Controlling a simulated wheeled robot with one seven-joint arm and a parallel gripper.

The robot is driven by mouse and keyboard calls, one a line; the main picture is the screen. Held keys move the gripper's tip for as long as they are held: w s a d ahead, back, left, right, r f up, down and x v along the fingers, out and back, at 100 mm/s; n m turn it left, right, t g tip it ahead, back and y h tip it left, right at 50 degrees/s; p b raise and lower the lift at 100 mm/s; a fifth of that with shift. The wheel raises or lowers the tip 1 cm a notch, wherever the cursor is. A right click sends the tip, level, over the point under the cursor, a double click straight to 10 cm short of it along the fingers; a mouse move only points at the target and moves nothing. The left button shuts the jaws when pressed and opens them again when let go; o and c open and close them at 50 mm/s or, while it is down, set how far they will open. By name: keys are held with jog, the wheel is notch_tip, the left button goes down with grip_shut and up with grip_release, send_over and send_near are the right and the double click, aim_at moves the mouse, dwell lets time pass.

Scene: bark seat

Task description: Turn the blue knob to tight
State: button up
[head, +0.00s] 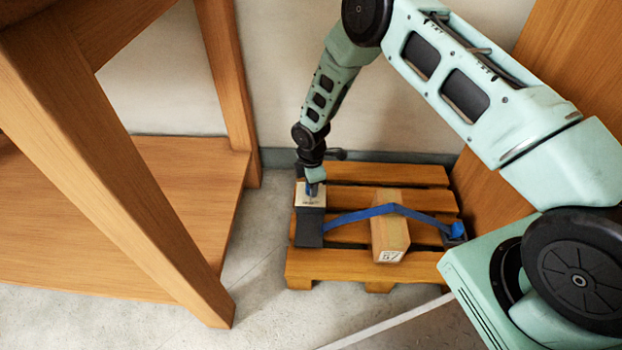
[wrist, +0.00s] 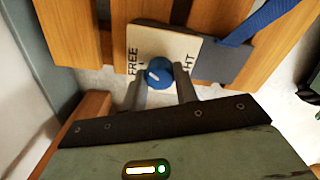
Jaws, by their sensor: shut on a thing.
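The blue knob (wrist: 159,73) sits on a pale plate (wrist: 165,44) lettered FREE on its left; on its right, only the end of a word, "HT", shows. A white mark on the knob lies left of its middle, on the FREE side. My gripper (wrist: 161,80) is shut on the knob, one finger on each side. In the head view the plate (head: 301,201) is on a dark block at the pallet's left, with my gripper (head: 315,185) above it, mostly hiding the knob.
A blue strap (head: 350,216) runs from the dark block over a wooden block (head: 391,236) to a blue fitting (head: 457,230) at the pallet's right. The pallet (head: 335,270) stands near the wall. A wooden table leg (head: 130,180) is at left.

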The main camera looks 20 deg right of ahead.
jog(key=m+p, duration=0.2)
jog(key=m, duration=0.1)
jog(key=shift+r+m, duration=0.2)
jog(key=shift+m, duration=0.1)
jog(key=m+p, duration=0.2)
jog(key=m, duration=0.1)
jog(key=shift+m, duration=0.3)
jog(key=m+p, duration=0.1)
jog(key=m, duration=0.2)
jog(key=shift+f+m, duration=0.1)
jog(key=shift+m, duration=0.3)
jog(key=m+p, duration=0.1)
jog(key=m, duration=0.3)
jog(key=m+p, duration=0.1)
jog(key=m, duration=0.6)
jog(key=shift+m, duration=0.4)
jog(key=m, duration=0.6)
jog(key=shift+p, duration=0.3)
jog(key=shift+m, duration=0.5)
